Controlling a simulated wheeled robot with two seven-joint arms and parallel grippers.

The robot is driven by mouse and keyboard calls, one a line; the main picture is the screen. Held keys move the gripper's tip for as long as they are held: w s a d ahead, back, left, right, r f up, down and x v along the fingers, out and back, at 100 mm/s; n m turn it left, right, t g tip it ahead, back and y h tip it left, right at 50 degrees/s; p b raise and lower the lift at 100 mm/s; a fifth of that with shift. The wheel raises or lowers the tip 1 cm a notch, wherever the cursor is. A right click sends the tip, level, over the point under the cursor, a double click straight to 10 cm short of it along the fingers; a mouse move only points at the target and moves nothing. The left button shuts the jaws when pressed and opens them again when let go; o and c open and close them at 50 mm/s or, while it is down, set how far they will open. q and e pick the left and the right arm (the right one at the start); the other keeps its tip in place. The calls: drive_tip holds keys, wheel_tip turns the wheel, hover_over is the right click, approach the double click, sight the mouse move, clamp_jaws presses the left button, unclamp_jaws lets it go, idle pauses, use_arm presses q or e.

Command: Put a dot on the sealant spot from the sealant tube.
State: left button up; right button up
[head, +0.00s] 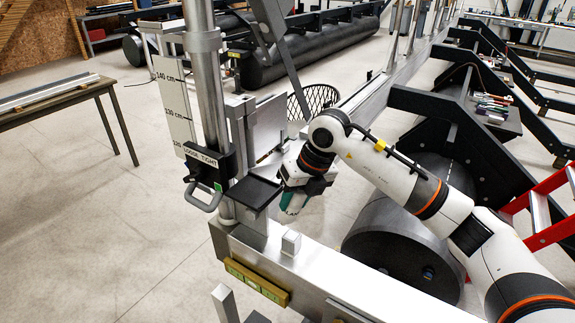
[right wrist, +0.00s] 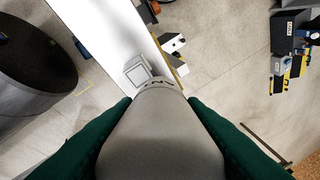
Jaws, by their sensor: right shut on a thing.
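My right gripper (head: 294,203) has green fingers and is beside the upright metal column, above the silver beam (head: 330,275). In the right wrist view its fingers are shut on a grey, wide-bodied tube (right wrist: 160,130), which I take to be the sealant tube. The tube's narrower end, with dark lettering, points toward the beam and a small pale square block (right wrist: 137,72). That block also stands on the beam in the head view (head: 291,243), below the gripper and apart from it. I cannot make out the sealant spot or the tube's tip. My left gripper is out of view.
The column carries a height scale (head: 174,103) and a clamp labelled "LOOSE TIGHT" (head: 207,163). A dark plate (head: 254,191) is close left of the gripper. A yellow level (head: 256,282) is on the beam's side. A red ladder (head: 545,210) stands right.

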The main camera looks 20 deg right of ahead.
drive_tip(key=w+r+m, duration=0.1)
drive_tip(key=r+m, duration=0.1)
drive_tip(key=shift+w+r+m+t+h, duration=0.3)
drive_tip(key=shift+w+t, duration=0.05)
drive_tip(key=shift+t, duration=0.05)
drive_tip(key=shift+s+f, duration=0.1)
drive_tip(key=shift+f, duration=0.1)
drive_tip(key=shift+f+b, duration=0.35)
drive_tip(key=shift+f, duration=0.35)
wheel_tip(320, 180, down, 3)
drive_tip(key=shift+f+b, duration=0.2)
drive_tip(key=shift+b, duration=0.65)
drive_tip(key=shift+f, duration=0.35)
use_arm(q)
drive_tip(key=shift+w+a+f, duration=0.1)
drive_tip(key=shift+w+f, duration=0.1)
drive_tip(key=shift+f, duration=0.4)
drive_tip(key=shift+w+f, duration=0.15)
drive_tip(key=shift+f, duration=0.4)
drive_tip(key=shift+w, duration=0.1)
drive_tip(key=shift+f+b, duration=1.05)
drive_tip(key=shift+b, duration=0.15)
use_arm(e)
drive_tip(key=shift+f, duration=1.25)
drive_tip(key=shift+d, duration=0.15)
